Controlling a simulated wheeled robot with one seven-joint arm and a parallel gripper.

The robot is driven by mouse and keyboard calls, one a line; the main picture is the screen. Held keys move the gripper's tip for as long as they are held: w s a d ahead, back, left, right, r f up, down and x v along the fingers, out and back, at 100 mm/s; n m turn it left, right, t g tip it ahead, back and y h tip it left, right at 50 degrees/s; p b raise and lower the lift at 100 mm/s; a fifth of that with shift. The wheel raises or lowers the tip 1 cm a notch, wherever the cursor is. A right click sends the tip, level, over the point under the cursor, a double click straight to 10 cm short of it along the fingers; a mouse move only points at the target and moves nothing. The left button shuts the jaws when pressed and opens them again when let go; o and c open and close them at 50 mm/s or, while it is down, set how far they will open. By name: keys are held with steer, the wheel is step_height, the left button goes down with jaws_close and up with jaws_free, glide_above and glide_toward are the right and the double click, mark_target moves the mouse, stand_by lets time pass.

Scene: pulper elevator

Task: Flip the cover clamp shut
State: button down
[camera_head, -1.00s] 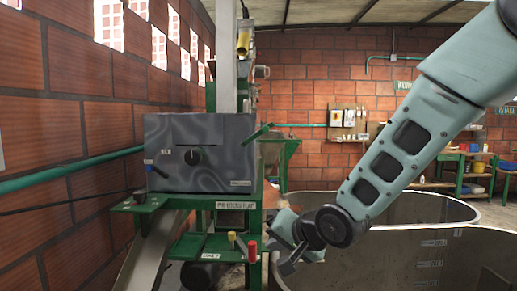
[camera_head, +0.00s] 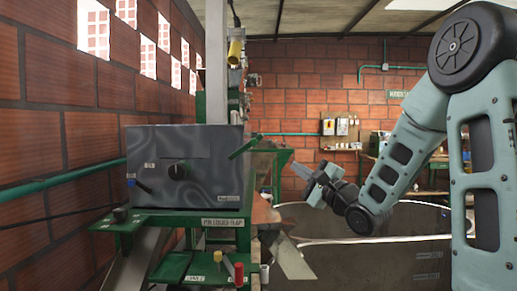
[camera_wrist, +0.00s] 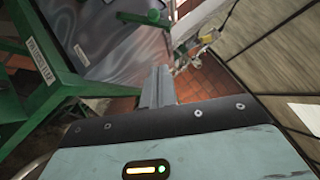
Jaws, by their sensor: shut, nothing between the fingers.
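The grey metal cover box (camera_head: 185,165) with a black knob sits on a green frame at left centre. A green lever (camera_head: 245,147), which looks like the cover clamp, sticks out from the box's right edge and slants up to the right. In the wrist view a green bar (camera_wrist: 143,19), apparently this lever, crosses near the grey panel's upper edge. My gripper (camera_head: 303,171) is shut and empty, to the right of the lever and a little lower, apart from it. In the wrist view its closed fingers (camera_wrist: 157,85) point toward the panel's edge.
A green frame (camera_head: 190,218) carries the box, with red (camera_head: 239,272) and yellow (camera_head: 218,256) handles below. A large grey tank (camera_head: 375,262) stands at lower right. A brick wall is close on the left.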

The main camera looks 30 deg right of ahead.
steer(key=shift+w, duration=0.1)
steer(key=p, duration=0.2)
glide_toward(246, 147)
steer(key=w+d+r, duration=0.3)
steer(key=w, duration=0.1)
steer(key=shift+w+a+r, duration=0.1)
steer(key=shift+w+a, duration=0.15)
steer(key=shift+r+p, duration=0.1)
steer(key=shift+p, duration=0.25)
